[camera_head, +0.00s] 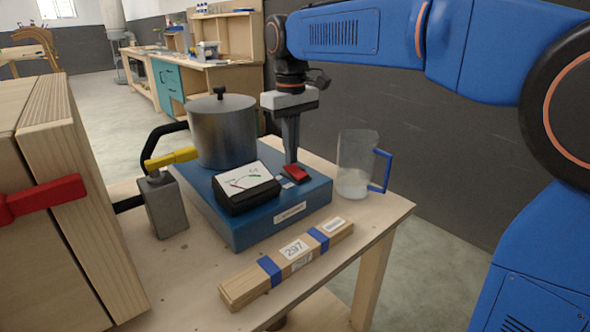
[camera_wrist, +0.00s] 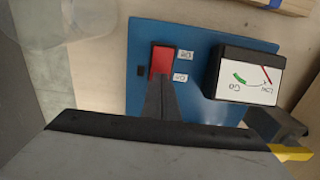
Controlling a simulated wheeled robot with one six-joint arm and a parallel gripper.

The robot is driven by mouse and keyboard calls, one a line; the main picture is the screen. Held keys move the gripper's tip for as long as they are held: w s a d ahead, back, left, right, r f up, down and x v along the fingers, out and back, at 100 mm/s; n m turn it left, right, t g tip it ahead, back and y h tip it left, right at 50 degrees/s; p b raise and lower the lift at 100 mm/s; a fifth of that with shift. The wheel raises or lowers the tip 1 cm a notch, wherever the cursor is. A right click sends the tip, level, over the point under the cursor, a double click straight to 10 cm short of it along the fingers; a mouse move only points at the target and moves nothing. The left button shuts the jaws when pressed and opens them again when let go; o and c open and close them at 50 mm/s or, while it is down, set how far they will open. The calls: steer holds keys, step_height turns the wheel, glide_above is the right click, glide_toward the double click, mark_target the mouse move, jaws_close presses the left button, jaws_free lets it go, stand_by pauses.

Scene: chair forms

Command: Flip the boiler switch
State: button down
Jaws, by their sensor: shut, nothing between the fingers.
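The boiler switch (camera_head: 297,175) is a small red rocker on top of the blue boiler base (camera_head: 285,215), near its right end. It also shows in the wrist view (camera_wrist: 162,61), beside two small white labels. My gripper (camera_head: 291,164) is shut and empty and points down, with its fingertips at the switch. In the wrist view the shut fingertips (camera_wrist: 160,82) overlap one end of the red switch; I cannot tell whether they press on it. A black gauge (camera_head: 246,187) with a white dial sits on the base left of the switch.
A metal pot (camera_head: 222,130) stands on the base behind the gauge. A clear jug (camera_head: 356,160) with a blue handle stands right of the switch. Wood strips (camera_head: 288,262) lie in front. A grey block with a yellow lever (camera_head: 171,158) stands at left.

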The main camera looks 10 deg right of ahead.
steer(key=shift+f, duration=0.65)
stand_by(0.3)
steer(key=shift+r, duration=3.55)
steer(key=shift+m+t, duration=0.5)
steer(key=shift+m, duration=0.3)
steer(key=s+d+f, duration=0.1)
steer(key=d, duration=0.1)
steer(key=s+d, duration=0.2)
steer(key=d, duration=0.1)
steer(key=s+d+f, duration=0.1)
steer(key=s+d, duration=0.1)
steer(key=shift+s+d+f, duration=0.1)
steer(key=shift+d+f, duration=0.05)
steer(key=shift+f, duration=0.15)
steer(key=s+d+f+m+t, duration=0.2)
steer(key=s+d+f, duration=0.5)
steer(key=s+f, duration=0.3)
steer(key=s+d+f+m+t, duration=0.1)
steer(key=s+d+f+m, duration=0.2)
steer(key=s+d+f, duration=0.5)
steer(key=s+f, duration=0.2)
steer(key=s, duration=0.1)
steer(key=shift+s+f+t, duration=0.15)
steer(key=shift+f+t, duration=0.1)
steer(key=shift+t, duration=0.15)
